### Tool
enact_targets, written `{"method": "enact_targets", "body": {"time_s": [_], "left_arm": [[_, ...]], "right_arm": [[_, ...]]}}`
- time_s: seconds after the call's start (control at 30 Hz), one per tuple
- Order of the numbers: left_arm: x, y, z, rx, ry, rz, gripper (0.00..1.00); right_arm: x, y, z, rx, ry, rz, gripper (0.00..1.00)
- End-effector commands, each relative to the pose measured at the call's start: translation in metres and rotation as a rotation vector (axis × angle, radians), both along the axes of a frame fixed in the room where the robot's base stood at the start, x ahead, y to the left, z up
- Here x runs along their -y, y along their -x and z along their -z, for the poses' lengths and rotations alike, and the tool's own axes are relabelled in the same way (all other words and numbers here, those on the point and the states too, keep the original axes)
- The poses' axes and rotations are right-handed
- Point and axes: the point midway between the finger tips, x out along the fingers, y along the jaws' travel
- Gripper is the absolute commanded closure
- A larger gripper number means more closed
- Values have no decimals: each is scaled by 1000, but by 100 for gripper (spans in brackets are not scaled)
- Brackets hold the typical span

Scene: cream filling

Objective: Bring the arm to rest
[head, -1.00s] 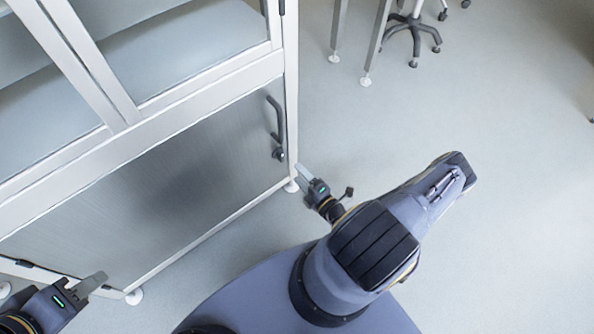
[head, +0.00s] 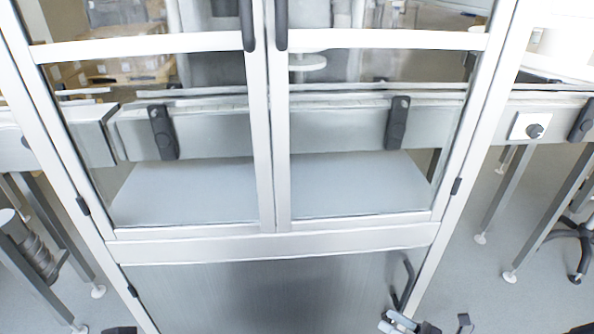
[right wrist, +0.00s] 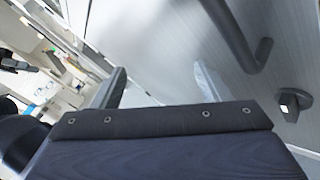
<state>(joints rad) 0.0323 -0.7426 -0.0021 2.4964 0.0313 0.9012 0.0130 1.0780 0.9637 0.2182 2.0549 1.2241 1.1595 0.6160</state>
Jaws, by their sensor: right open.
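My right gripper (head: 398,318) shows at the bottom edge of the head view, low and close to the lower cabinet door's handle (head: 404,282). In the right wrist view its two fingers (right wrist: 162,80) stand apart with nothing held between them. The dark handle (right wrist: 238,42) and a lock knob (right wrist: 292,103) on the grey panel are beyond the fingers, to the right. A dark part (right wrist: 14,62) at the left edge of the right wrist view may be my left gripper; its jaws cannot be made out.
A metal-framed cabinet (head: 250,244) with glass upper doors and a grey lower panel (head: 270,290) stands straight ahead. Table legs (head: 508,205) and a chair base (head: 574,240) are on the right. A metal cylinder (head: 35,250) is at left. Open floor (head: 478,280) lies right of the cabinet.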

Motion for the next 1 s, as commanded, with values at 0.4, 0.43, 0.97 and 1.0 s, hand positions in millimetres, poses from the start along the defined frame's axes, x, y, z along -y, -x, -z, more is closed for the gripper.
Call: {"method": "enact_targets", "body": {"time_s": [0.4, 0.43, 0.97, 1.0], "left_arm": [[0, 0, 0, 0, 0, 0, 64], [0, 0, 0, 0, 0, 0, 64], [0, 0, 0, 0, 0, 0, 64], [0, 0, 0, 0, 0, 0, 64]], "right_arm": [[-52, 73, -125, 750, 895, -781, 31], [-53, 79, -131, 809, 957, -827, 31], [-33, 143, -192, 1580, 1760, -1284, 31], [-32, 145, -194, 1617, 1801, -1297, 31]]}}
